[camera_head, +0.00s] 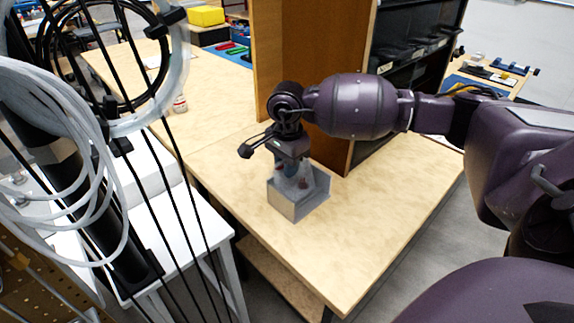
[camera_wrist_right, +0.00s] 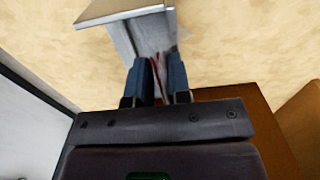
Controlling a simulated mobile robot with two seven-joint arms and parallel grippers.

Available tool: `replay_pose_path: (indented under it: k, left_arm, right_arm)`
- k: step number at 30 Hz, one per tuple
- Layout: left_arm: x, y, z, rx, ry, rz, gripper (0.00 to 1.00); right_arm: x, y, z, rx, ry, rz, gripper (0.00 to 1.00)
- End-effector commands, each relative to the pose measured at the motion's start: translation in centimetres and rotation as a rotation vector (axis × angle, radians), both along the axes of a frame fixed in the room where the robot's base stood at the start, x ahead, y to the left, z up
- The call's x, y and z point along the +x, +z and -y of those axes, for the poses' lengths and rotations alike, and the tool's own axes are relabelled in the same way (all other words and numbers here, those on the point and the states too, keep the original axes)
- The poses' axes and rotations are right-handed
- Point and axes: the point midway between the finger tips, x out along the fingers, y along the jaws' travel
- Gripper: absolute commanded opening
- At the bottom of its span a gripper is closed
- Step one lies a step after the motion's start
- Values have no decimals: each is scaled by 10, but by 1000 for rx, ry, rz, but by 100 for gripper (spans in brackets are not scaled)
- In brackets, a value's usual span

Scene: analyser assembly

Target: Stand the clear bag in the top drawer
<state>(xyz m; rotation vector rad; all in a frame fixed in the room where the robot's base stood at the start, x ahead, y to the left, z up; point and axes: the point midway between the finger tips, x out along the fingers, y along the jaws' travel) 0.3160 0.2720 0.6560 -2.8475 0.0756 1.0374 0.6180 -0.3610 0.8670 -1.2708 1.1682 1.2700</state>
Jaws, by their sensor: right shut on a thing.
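My right gripper (camera_head: 291,174) points down over a grey open-topped box-shaped drawer (camera_head: 287,206) on the wooden table. Its fingers also show in the right wrist view (camera_wrist_right: 157,80), shut on a thin, see-through item with red marks, which looks like the clear bag (camera_wrist_right: 157,66). The fingers and bag are at the drawer's open side, and the bag's lower part is hard to make out. In the right wrist view the grey drawer (camera_wrist_right: 122,12) lies just beyond the fingertips. Whether the bag touches the drawer floor cannot be told. My left gripper is not in view.
The wooden table (camera_head: 390,215) has free room right of and in front of the drawer. A brown upright panel (camera_head: 325,60) and a dark shelf unit (camera_head: 420,60) stand behind. A white table (camera_head: 165,235) is at left.

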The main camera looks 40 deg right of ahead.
Motion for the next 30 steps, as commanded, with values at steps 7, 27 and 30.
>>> replay_pose_path:
  k: [7,27,30]
  left_arm:
    - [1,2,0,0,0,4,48]
    - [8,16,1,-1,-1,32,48]
    - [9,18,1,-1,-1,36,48]
  right_arm:
    - [0,4,0,0,0,1,0]
    - [0,32,0,0,0,2,0]
    - [0,36,0,0,0,2,0]
